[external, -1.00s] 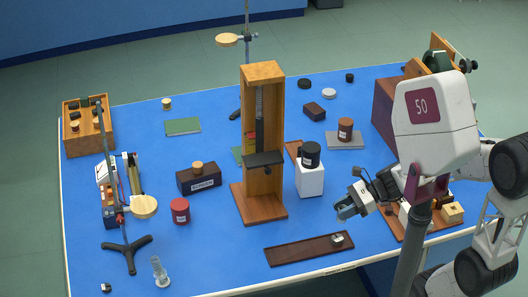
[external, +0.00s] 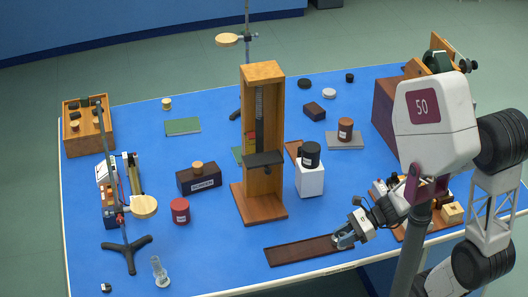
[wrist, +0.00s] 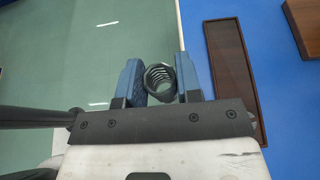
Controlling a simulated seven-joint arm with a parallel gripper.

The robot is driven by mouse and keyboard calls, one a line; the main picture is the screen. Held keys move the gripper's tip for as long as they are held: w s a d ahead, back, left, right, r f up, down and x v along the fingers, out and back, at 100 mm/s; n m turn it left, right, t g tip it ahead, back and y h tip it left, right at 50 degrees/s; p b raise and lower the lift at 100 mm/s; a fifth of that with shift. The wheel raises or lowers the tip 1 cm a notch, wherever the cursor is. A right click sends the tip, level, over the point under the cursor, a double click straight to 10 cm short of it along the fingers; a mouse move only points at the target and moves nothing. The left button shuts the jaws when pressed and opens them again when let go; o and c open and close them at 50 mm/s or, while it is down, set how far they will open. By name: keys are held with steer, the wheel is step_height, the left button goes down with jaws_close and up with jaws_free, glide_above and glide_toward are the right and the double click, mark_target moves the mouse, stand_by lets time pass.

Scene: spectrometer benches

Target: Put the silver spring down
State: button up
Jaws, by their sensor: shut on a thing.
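The silver spring (wrist: 160,80) shows as a coil between the two blue fingers of my gripper (wrist: 155,85) in the wrist view. The fingers are shut on it. In the external view my gripper (external: 345,238) is low at the right end of the long dark wooden tray (external: 300,250), near the table's front edge. The spring cannot be made out there. In the wrist view the tray (wrist: 232,80) lies to the right of the fingers, and its visible floor is bare. Whether the spring touches anything below cannot be told.
A wooden stand (external: 262,205) with a tall upright is behind the tray. A white block (external: 310,178) with a black jar stands to its right. A clear glass piece (external: 160,272) is at front left. Blue table between the tray and the red jar (external: 180,211) is clear.

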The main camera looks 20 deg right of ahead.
step_height(320, 180, down, 7)
stand_by(0.4)
steer(key=shift+w+f, duration=0.1)
steer(key=w+a, duration=0.3)
steer(key=w, duration=0.1)
steer(key=w+a+f, duration=0.1)
steer(key=w+a, duration=0.2)
steer(key=w, duration=0.1)
steer(key=w+a, duration=0.3)
steer(key=w, duration=0.2)
steer(key=shift+w+f, duration=0.1)
steer(key=shift+f, duration=0.1)
stand_by(0.4)
steer(key=shift+f, duration=1.8)
steer(key=shift+f, duration=0.1)
steer(key=o, duration=0.9)
